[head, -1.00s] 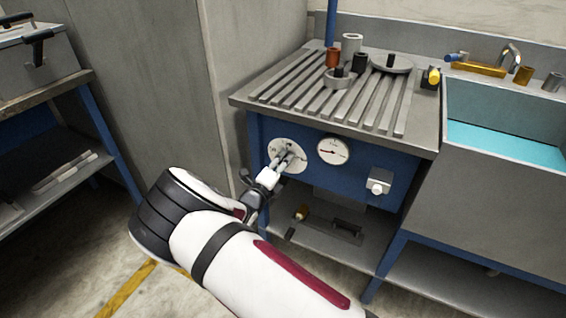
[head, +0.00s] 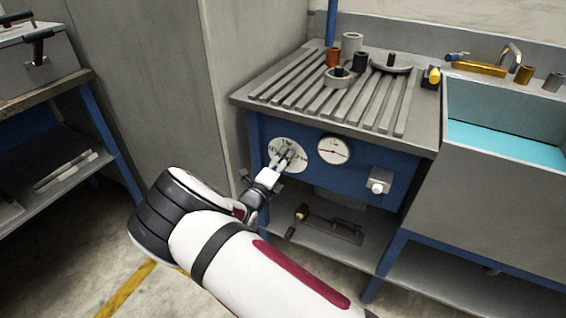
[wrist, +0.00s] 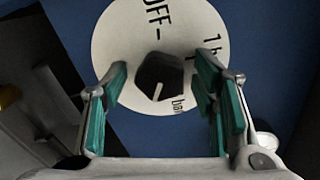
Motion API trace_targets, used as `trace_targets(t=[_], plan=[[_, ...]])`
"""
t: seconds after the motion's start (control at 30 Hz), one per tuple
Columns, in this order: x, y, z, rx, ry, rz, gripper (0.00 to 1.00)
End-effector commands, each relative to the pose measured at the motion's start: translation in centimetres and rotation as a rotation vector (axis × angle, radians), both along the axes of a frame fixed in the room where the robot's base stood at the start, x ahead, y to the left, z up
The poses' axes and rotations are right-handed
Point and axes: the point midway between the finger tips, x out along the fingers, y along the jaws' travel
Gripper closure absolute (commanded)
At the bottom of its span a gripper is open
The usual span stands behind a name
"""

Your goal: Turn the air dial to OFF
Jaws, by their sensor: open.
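The air dial is a round white plate (head: 300,161) on the blue front panel of the bench, partly hidden by my gripper (head: 286,153) in the head view. In the wrist view the plate (wrist: 120,35) carries the letters OFF with a dash above the knob, and cut-off lettering reading "bar" at the right. The dark faceted knob (wrist: 160,75) sits between my fingers (wrist: 161,80), with its white line toward its lower edge, away from OFF. My gripper is open, its teal-padded fingers on either side of the knob with visible gaps. Depth contact cannot be told.
A pressure gauge (head: 333,150) is right of the dial, and a grey box with a white knob (head: 379,182) is further right. The slatted bench top (head: 418,120) overhangs above. A lower shelf (head: 345,248) holds a tool. A grey cabinet (head: 165,80) stands left.

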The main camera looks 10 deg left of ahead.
Motion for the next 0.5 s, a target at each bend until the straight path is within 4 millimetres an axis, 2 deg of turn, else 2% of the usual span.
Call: trace_targets(t=[0.17,0.5], plan=[[-2.0,0.9,0.0,0.0,0.002,0.004,0.46],[-8.3,3.2,0.0,-0.001,0.001,0.003,0.46]])
